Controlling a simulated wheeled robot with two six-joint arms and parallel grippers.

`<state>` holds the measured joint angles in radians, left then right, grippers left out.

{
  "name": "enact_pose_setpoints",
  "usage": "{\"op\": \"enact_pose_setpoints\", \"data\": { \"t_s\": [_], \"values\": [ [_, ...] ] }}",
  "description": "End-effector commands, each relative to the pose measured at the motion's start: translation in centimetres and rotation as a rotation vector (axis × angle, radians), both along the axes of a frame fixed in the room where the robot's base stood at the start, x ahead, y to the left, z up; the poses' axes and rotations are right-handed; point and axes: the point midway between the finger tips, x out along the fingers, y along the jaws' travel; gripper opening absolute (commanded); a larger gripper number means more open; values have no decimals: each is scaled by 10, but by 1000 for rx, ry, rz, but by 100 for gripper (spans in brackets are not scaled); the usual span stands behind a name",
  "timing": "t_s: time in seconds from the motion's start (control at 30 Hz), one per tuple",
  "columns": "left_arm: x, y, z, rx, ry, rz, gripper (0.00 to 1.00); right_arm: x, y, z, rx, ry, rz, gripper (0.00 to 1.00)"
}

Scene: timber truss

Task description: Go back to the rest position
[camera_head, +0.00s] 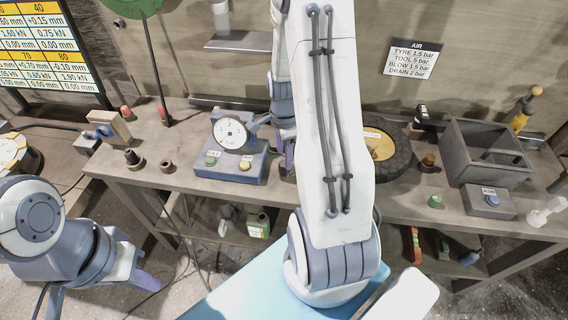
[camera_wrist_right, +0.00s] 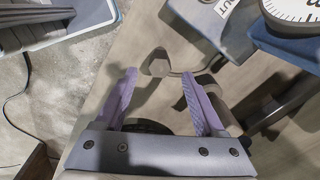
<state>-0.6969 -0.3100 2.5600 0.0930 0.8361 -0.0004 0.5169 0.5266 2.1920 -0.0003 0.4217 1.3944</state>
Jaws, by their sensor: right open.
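My right arm reaches forward over the bench in the head view, and its white link hides much of the middle. My right gripper (camera_head: 285,150) is mostly hidden behind that arm, with a purple finger showing just right of the dial gauge box. In the right wrist view my right gripper (camera_wrist_right: 158,75) has its two purple fingers spread, with nothing held between them. A small grey rounded piece (camera_wrist_right: 155,63) lies beyond the fingertips, apart from them. My left gripper (camera_head: 101,290) is low at the left, in front of the bench, with its fingers spread wide and empty.
The dial gauge box (camera_head: 231,160) stands close left of my right gripper. The bench (camera_head: 180,192) has a shelf below. Floor shows around my left gripper.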

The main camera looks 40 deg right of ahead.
Motion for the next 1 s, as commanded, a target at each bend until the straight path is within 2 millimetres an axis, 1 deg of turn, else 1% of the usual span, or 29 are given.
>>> {"op": "enact_pose_setpoints", "data": {
  "t_s": [0.03,0.1,0.2,0.3,0.47,0.57,0.67,0.77,0.8,0.87,0.9,0.97,1.0],
  "values": [
    [0,0,-1,0,0,0,0,1,0,9,-3,-5,0,71],
    [0,0,-1,0,0,0,0,1,-1,19,-2,-3,0,71],
    [0,0,-1,0,0,0,0,1,0,29,-1,-2,0,71],
    [0,0,-1,0,0,0,0,0,0,33,0,-1,0,71],
    [0,0,-1,0,0,0,0,0,0,34,0,0,0,71],
    [0,0,-1,0,0,0,0,2,7,37,-1,-2,37,71],
    [0,0,-1,0,0,0,0,8,35,49,-1,-8,193,71],
    [0,0,-1,0,0,0,0,11,86,70,0,-19,483,71],
    [0,0,-1,0,0,0,0,9,111,79,1,-26,627,71],
    [0,0,-1,0,0,0,0,1,147,93,2,-33,852,71],
    [0,0,-1,0,0,0,0,-8,170,101,5,-37,1002,71],
    [0,0,-1,0,0,0,0,-23,202,112,8,-46,1225,71],
    [0,0,-1,0,0,0,0,-35,221,119,8,-52,1375,71]
  ]
}}
